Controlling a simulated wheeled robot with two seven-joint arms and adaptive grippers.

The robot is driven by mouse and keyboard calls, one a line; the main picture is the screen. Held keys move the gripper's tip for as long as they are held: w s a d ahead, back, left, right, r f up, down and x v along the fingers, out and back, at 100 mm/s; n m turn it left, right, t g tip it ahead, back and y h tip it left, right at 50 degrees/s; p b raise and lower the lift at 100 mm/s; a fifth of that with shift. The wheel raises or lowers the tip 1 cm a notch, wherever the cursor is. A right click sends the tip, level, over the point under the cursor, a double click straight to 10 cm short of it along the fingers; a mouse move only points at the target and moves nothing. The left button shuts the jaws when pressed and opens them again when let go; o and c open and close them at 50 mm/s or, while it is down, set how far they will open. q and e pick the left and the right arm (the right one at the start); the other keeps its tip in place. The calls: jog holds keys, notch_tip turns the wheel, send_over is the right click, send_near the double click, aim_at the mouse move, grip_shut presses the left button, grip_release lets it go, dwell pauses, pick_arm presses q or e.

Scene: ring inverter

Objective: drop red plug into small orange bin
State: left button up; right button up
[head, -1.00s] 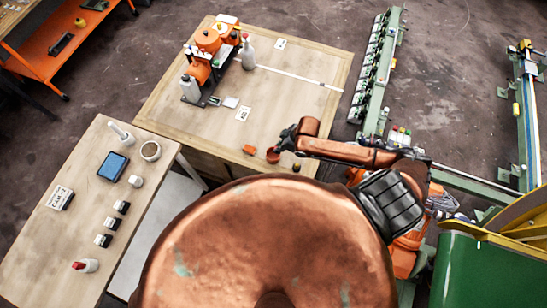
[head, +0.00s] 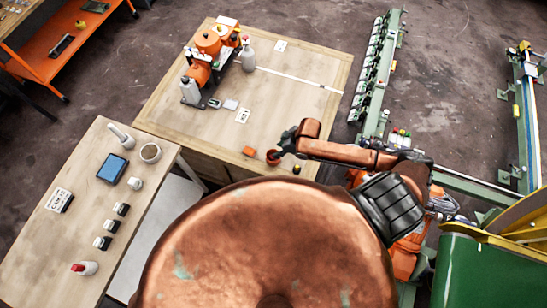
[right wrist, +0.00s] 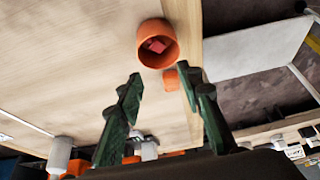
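The small orange bin (head: 272,157) stands near the front edge of the wooden table. In the right wrist view the bin (right wrist: 145,28) shows its open mouth, with the red plug (right wrist: 157,45) lying inside. My right gripper (head: 280,148) is right by the bin in the head view. In the right wrist view my right gripper (right wrist: 158,73) has its green fingers spread apart, with nothing between the tips, and the bin lies beyond them. My left gripper is in neither view.
An orange block (head: 249,151) lies left of the bin, and a small dark round object (head: 296,168) is to its right. An orange machine (head: 207,50) and bottles stand at the table's far left. The table's middle is mostly clear. A side table (head: 85,210) holds several small items.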

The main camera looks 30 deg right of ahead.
jog(key=v, duration=1.1)
jog(key=shift+r, duration=0.2)
jog(key=shift+s, duration=0.1)
